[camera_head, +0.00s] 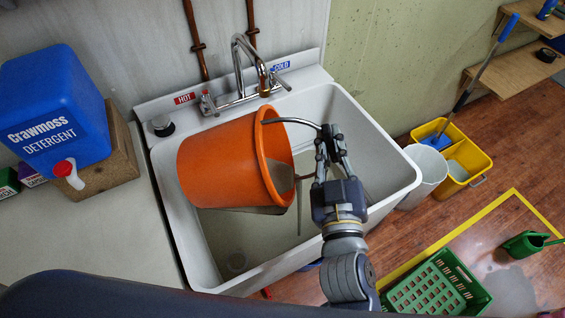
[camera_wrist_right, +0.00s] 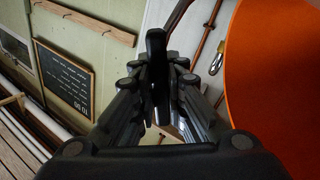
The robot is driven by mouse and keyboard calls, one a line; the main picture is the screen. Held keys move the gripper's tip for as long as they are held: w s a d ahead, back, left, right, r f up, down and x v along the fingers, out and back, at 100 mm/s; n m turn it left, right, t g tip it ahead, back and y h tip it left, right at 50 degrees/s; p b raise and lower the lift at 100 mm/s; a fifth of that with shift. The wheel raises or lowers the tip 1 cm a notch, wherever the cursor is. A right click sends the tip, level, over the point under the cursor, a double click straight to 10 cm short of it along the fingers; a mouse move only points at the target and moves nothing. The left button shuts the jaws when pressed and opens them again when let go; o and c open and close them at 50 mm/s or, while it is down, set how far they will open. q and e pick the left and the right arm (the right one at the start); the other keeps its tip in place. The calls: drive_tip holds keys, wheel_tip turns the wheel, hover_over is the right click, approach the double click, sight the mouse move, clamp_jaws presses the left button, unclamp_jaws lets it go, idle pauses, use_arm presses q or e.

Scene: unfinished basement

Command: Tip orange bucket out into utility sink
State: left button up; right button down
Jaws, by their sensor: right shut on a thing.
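The orange bucket (camera_head: 220,160) hangs over the white utility sink (camera_head: 397,160), tipped onto its side with its mouth facing right. Grey-brown liquid (camera_head: 283,178) shows inside the mouth. A thin grey-brown stream (camera_head: 299,212) drops from near the lip into the basin. My right gripper (camera_head: 327,142) is shut on the bucket's grey handle (camera_head: 296,121), to the right of the mouth. In the right wrist view the bucket's orange wall (camera_wrist_right: 290,75) fills the right side, beside the fingers (camera_wrist_right: 157,75). My left gripper is out of view.
The chrome faucet (camera_head: 239,60) stands behind the bucket at the sink's back edge. A blue detergent container (camera_head: 55,105) sits left of the sink. On the floor at right are a white bin (camera_head: 425,170), a yellow mop bucket (camera_head: 467,155) and a green crate (camera_head: 440,285).

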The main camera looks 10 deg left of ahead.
drive_tip(key=shift+d+f+b, duration=0.2)
drive_tip(key=shift+f+b, duration=0.15)
drive_tip(key=shift+d+f+m, duration=0.1)
drive_tip(key=shift+f+m, duration=0.15)
drive_tip(key=shift+m, duration=0.05)
drive_tip(key=shift+d+f+b, duration=0.2)
drive_tip(key=shift+f+b, duration=0.15)
drive_tip(key=shift+b, duration=0.2)
drive_tip(key=shift+w+d+f+m, duration=0.1)
drive_tip(key=shift+d+f+m, duration=0.05)
drive_tip(key=shift+f+m, duration=0.2)
drive_tip(key=shift+d+f+b, duration=0.1)
drive_tip(key=shift+f+b, duration=0.15)
drive_tip(key=shift+b, duration=0.15)
drive_tip(key=shift+d+f+m, duration=0.15)
drive_tip(key=shift+f+m, duration=0.1)
drive_tip(key=shift+f, duration=0.15)
drive_tip(key=shift+f+b, duration=0.2)
drive_tip(key=shift+b, duration=0.1)
